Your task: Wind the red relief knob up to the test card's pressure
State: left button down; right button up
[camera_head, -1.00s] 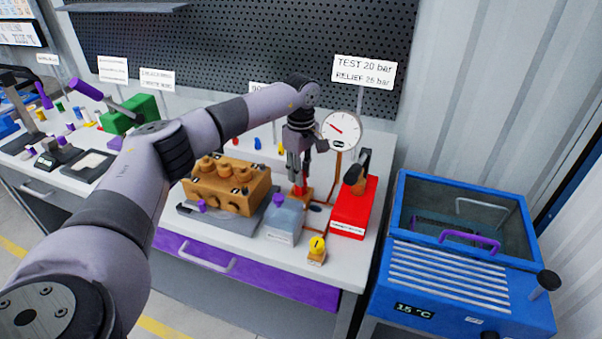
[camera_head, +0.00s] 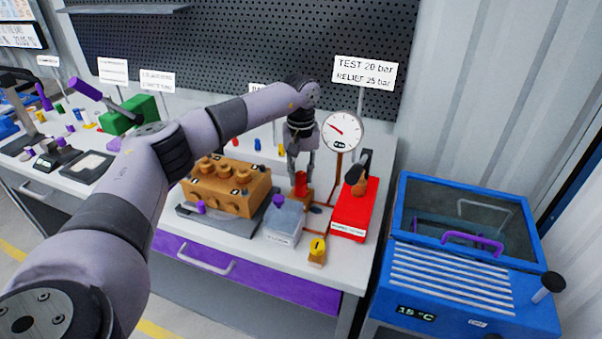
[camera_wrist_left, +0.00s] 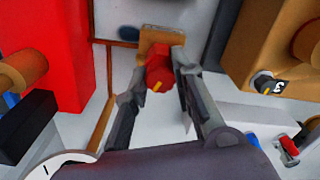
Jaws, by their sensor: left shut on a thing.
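The red relief knob (camera_head: 301,181) stands upright on a small brass-coloured block on the bench. In the left wrist view the knob (camera_wrist_left: 160,76), with a yellow mark, sits between my two fingers. My left gripper (camera_head: 301,174) reaches down from above and is shut on the knob. The round white pressure gauge (camera_head: 343,131) stands just right of the gripper, its red needle pointing up and left; its small digits are unreadable. The test card (camera_head: 364,72) above reads TEST 20 bar, RELIEF 25 bar. My right gripper is not in view.
A brass pump block (camera_head: 228,200) stands left of the knob. A grey box with a purple knob (camera_head: 283,222) and a yellow-topped valve (camera_head: 317,249) are in front. A red hand pump (camera_head: 353,212) stands close on the right. A blue tank (camera_head: 455,275) is further right.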

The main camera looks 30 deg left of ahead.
aim_at(301, 174)
pick_arm(q)
jog(key=shift+r+m, duration=0.1)
jog(key=shift+m, duration=0.3)
jog(key=c, duration=1.3)
grip_release()
jog(key=shift+c, duration=0.2)
notch_tip(301, 174, up, 12)
